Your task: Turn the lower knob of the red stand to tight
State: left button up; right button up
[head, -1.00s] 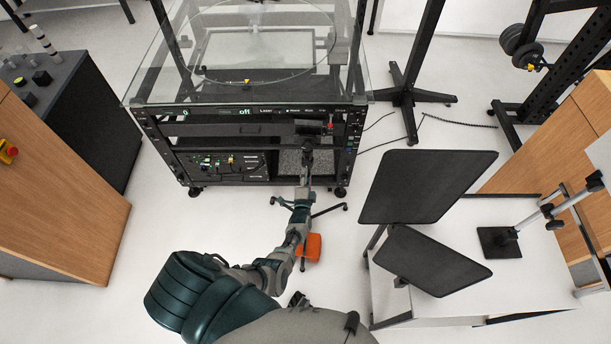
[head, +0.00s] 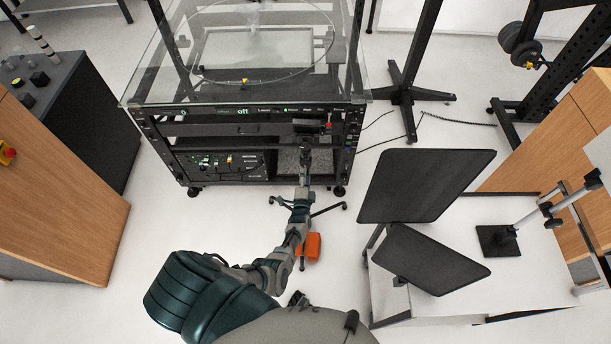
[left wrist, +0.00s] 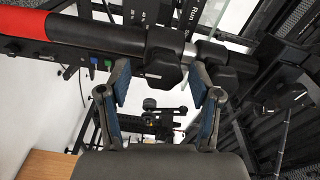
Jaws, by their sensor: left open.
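The red stand shows in the left wrist view as a red and black tube (left wrist: 62,32) across the top, with two black knob-like clamp parts. One black knob (left wrist: 163,58) lies between the fingertips of my left gripper (left wrist: 158,78); the other (left wrist: 222,62) is just right of the right finger. The fingers are spread, one on each side of the first knob; contact cannot be told. In the head view, an orange-red part (head: 312,246) and dark tripod legs (head: 326,210) show beside my left arm, which reaches toward the rack. My right gripper is not in view.
A black wheeled rack with a glass top (head: 250,90) stands just beyond my left gripper. Dark tilted panels (head: 425,185) on a white table are at the right. A wooden-sided cabinet (head: 60,200) is at the left. White floor is open between them.

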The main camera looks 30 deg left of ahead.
pick_arm(q)
jog(key=v, duration=0.8)
jog(key=shift+f, duration=0.1)
dwell(0.3)
